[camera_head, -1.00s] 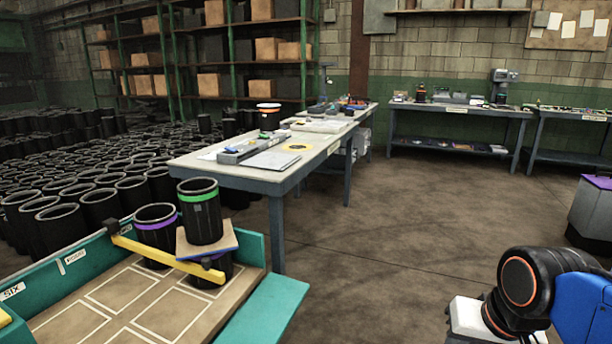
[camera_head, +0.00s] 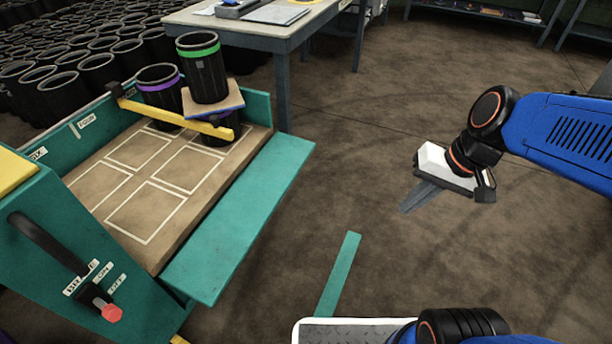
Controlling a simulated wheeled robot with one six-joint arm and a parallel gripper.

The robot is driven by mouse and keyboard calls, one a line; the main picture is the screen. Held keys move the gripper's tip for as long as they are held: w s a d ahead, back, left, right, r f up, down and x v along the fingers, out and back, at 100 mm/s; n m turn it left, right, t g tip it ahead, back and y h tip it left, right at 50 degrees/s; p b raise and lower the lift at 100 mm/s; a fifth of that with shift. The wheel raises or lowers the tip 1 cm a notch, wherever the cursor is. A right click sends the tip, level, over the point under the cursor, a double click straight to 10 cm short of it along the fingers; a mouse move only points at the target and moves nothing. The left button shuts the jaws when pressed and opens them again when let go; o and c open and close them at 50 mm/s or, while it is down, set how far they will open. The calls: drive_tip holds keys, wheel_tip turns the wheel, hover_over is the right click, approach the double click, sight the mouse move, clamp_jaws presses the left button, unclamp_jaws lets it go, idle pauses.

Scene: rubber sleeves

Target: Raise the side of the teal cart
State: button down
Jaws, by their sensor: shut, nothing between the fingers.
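The teal cart (camera_head: 98,262) stands at the left, with a brown bed marked with white rectangles. Its near-right side panel (camera_head: 238,222) is folded down, lying out flat beside the bed. My gripper (camera_head: 412,204) is shut and empty, pointing down over the floor to the right of the panel and clear of it. Its white body (camera_head: 444,168) shows below my blue arm.
In the cart's far end, a purple-banded sleeve (camera_head: 158,96) and a green-banded sleeve (camera_head: 203,80) on a board stand behind a yellow bar (camera_head: 180,119). A workbench (camera_head: 270,27) stands behind. A teal strip (camera_head: 338,275) lies over the floor. Open floor surrounds my gripper.

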drive_tip(key=w+a+f+m+g+y, duration=0.1)
drive_tip(key=w+a+f+m+y, duration=0.4)
drive_tip(key=w+a, duration=0.2)
drive_tip(key=w+a+f+m+g+y, duration=0.1)
drive_tip(key=w+a+f+m+y, duration=0.35)
drive_tip(key=w+a, duration=0.35)
drive_tip(key=w+f+m+t, duration=0.6)
drive_tip(key=w+f+m, duration=0.6)
drive_tip(key=f, duration=0.6)
drive_tip(key=w+a+r+n, duration=0.1)
drive_tip(key=w+a, duration=0.3)
drive_tip(key=a, duration=0.4)
drive_tip(key=shift+w, duration=0.3)
drive_tip(key=shift+a+r, duration=0.1)
drive_tip(key=shift+r, duration=0.15)
